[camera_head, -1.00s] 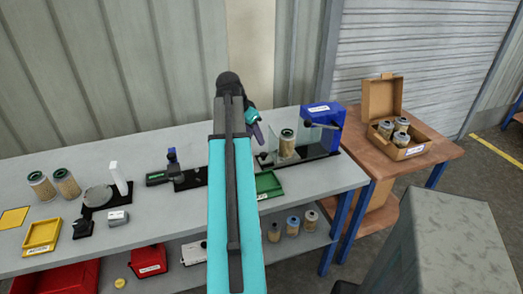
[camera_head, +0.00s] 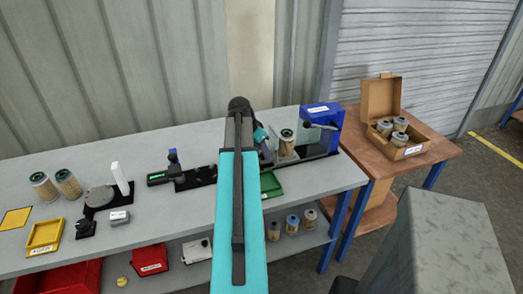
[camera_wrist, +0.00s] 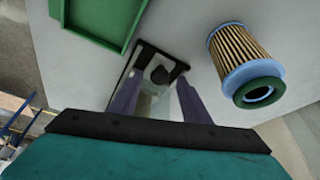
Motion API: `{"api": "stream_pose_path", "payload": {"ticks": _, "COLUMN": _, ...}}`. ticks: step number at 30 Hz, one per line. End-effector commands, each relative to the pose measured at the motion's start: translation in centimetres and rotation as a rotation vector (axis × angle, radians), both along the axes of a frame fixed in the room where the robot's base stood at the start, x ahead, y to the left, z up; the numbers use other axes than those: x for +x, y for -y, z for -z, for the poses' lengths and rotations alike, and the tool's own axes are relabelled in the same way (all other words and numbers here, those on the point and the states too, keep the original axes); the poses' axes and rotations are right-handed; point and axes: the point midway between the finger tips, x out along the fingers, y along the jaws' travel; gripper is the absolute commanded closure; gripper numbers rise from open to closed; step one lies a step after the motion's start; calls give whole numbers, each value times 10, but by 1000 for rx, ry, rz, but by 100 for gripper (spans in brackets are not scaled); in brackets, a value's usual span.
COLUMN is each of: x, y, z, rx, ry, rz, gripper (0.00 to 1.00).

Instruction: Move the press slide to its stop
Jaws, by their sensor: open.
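The press has a blue housing (camera_head: 322,122) at the right end of the bench, with a clear guard and a dark base. A pleated cartridge (camera_head: 287,142) stands beside the guard; a cartridge with blue and green rings also shows at the right in the wrist view (camera_wrist: 245,62). My gripper (camera_wrist: 158,88) is open, its two purple fingers on either side of a dark round knob (camera_wrist: 160,75) on a black-edged part, apparently the press slide. I cannot tell whether the fingers touch the knob. In the head view my arm hides most of this spot.
A green tray (camera_head: 270,184) lies in front of the press and also shows in the wrist view (camera_wrist: 98,22). A cardboard box (camera_head: 398,147) with cartridges stands on the wooden table at the right. Fixtures, cartridges and a yellow tray (camera_head: 44,236) occupy the bench's left.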

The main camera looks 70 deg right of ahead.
Motion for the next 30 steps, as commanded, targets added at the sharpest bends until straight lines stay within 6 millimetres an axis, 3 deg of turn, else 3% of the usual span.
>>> {"api": "stream_pose_path", "payload": {"ticks": 12, "x": -1, "y": 2, "z": 5, "rx": 0, "ry": 1, "rz": 0, "gripper": 57}}
{"api": "stream_pose_path", "payload": {"ticks": 13, "x": -1, "y": 2, "z": 5, "rx": 0, "ry": 0, "rz": -1, "gripper": 59}}
{"api": "stream_pose_path", "payload": {"ticks": 21, "x": 0, "y": 1, "z": 5, "rx": 0, "ry": 0, "rz": -1, "gripper": 100}}
{"api": "stream_pose_path", "payload": {"ticks": 30, "x": 1, "y": 3, "z": 5, "rx": 0, "ry": 1, "rz": -8, "gripper": 100}}
